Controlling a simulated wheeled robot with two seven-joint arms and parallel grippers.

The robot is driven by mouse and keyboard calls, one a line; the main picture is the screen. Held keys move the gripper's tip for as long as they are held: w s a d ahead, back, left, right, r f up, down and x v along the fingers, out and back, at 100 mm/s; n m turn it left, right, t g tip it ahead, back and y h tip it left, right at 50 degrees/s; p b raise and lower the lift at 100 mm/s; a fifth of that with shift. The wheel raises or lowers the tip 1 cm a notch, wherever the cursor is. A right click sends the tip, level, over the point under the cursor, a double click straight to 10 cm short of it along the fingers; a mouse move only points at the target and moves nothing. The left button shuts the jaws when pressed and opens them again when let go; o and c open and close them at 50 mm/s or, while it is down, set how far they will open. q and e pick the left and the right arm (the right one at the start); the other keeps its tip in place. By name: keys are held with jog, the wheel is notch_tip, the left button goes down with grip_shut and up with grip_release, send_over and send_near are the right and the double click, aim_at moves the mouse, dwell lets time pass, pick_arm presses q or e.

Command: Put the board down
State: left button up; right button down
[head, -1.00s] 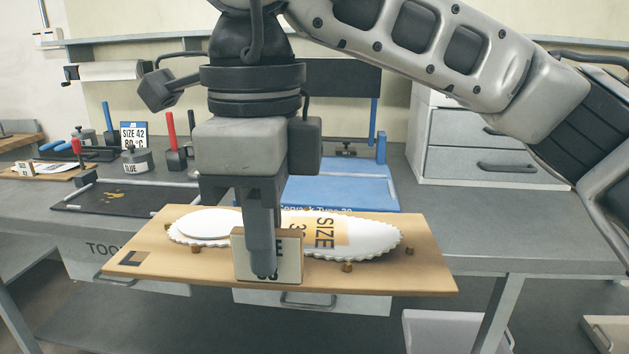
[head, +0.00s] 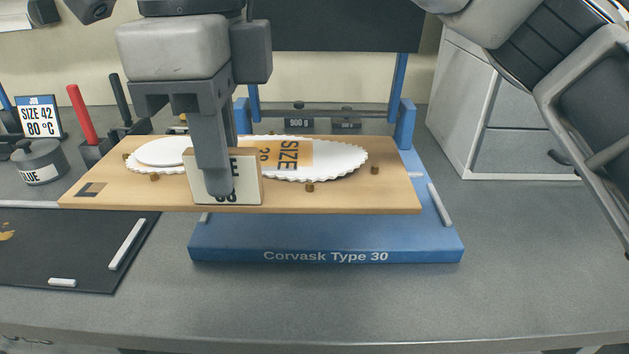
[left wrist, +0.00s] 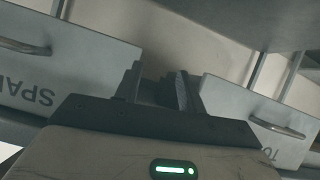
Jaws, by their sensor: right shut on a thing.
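My right gripper (head: 218,185) is shut on the upright labelled block (head: 251,178) at the front of the wooden board (head: 345,200). The board is roughly level and carries a white scalloped insole (head: 335,160) with an orange SIZE label. In the head view the board overlaps the blue Corvask Type 30 base (head: 325,240) and sticks out past its left side. I cannot tell whether the board touches the base. My left gripper (left wrist: 158,85) shows in the left wrist view, with its fingers apart and nothing between them, near the drawers below the bench.
Light rails (head: 440,205) flank the blue base, and a bar with weights (head: 299,122) stands behind the board. A dark mat (head: 70,240), a glue pot (head: 40,162) and a red-handled tool (head: 82,115) are at left. Grey bench (head: 540,240) is clear at right.

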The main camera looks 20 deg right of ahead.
aim_at(294, 159)
jog(key=w+d+f, duration=0.1)
jog(key=d, duration=0.1)
jog(key=w+d+f, duration=0.1)
jog(key=w+d, duration=0.1)
jog(key=w+d+f, duration=0.1)
jog(key=d, duration=0.1)
jog(key=shift+w+d+f, duration=0.2)
jog(key=shift+d+f, duration=0.05)
jog(key=shift+d, duration=0.15)
jog(key=w+d+f, duration=0.1)
jog(key=f, duration=0.1)
jog(key=w+d+f, duration=0.2)
jog(key=d+f, duration=0.1)
jog(key=shift+d+f, duration=0.1)
jog(key=shift+f, duration=0.25)
jog(key=f, duration=0.3)
jog(key=shift+w+d+f, duration=0.15)
jog(key=shift+d, duration=0.15)
jog(key=shift+f, duration=0.2)
jog(key=shift+b, duration=0.3)
jog(key=shift+f, duration=0.25)
jog(key=c, duration=1.5)
grip_release()
jog(key=shift+r, duration=0.1)
jog(key=shift+o, duration=0.2)
